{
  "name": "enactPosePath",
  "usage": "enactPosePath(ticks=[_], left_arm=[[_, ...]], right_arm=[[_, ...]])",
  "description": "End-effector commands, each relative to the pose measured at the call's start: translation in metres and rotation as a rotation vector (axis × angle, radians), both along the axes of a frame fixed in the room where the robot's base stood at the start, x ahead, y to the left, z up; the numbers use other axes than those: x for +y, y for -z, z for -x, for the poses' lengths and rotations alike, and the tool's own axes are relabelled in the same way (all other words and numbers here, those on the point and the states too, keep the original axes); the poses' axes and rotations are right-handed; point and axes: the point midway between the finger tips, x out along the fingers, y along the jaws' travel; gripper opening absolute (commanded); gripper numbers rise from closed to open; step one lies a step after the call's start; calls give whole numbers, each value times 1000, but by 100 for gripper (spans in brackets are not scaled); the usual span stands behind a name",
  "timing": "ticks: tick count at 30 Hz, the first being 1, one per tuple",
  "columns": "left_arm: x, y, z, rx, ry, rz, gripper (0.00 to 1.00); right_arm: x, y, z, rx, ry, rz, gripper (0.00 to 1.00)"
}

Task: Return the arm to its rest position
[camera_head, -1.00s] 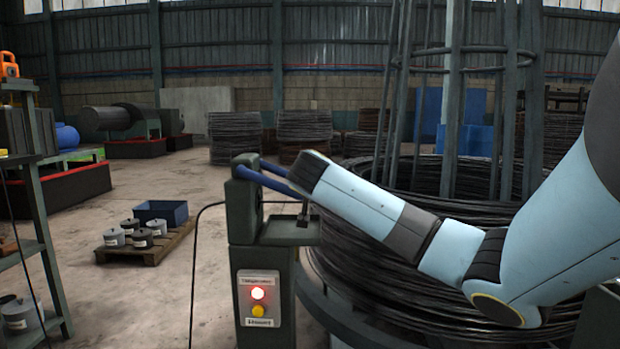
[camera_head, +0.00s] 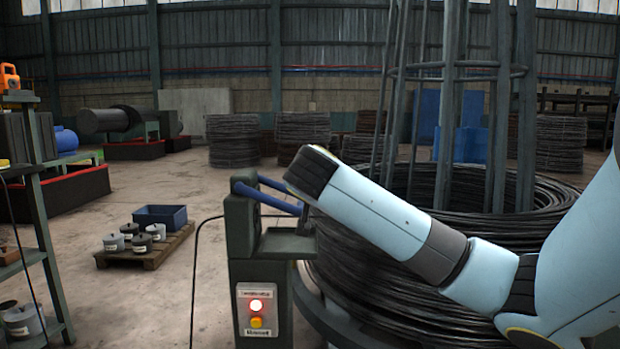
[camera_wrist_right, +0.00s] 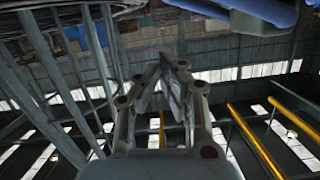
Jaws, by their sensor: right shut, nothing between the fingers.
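My right arm (camera_head: 375,215) comes in from the right in the head view, in front of the wire coil, its wrist end by the green post (camera_head: 241,235). My right gripper is hidden there. In the right wrist view my right gripper (camera_wrist_right: 172,62) is shut, its fingertips together with nothing between them. Two blue bars (camera_head: 268,197) run from the post's top towards my wrist; I cannot tell whether they touch it. A blue bar (camera_wrist_right: 268,10) also shows at the top right of the wrist view. My left gripper is not in view.
The wire coil (camera_head: 375,290) surrounds upright bars. A pallet (camera_head: 150,255) with pots and a blue bin stands left. Open floor lies between pallet and post.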

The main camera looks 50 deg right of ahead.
Motion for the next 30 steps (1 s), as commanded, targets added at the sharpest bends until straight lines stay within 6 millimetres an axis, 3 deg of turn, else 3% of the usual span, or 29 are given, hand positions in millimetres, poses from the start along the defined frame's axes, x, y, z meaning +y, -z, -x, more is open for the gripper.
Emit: enactPosePath(ticks=[13, 17, 20, 26, 30], left_arm=[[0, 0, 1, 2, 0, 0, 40], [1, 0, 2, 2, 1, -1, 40], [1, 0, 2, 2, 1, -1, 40], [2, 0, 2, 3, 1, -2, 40], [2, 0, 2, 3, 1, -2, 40]], right_arm=[[0, 0, 0, 1, 1, 1, 0], [4, 23, 7, 36, -2, -17, 0], [8, 74, 19, 119, 16, -64, 0], [18, 231, 67, 392, 23, -190, 0], [36, 337, 117, 598, -27, -260, 0]])
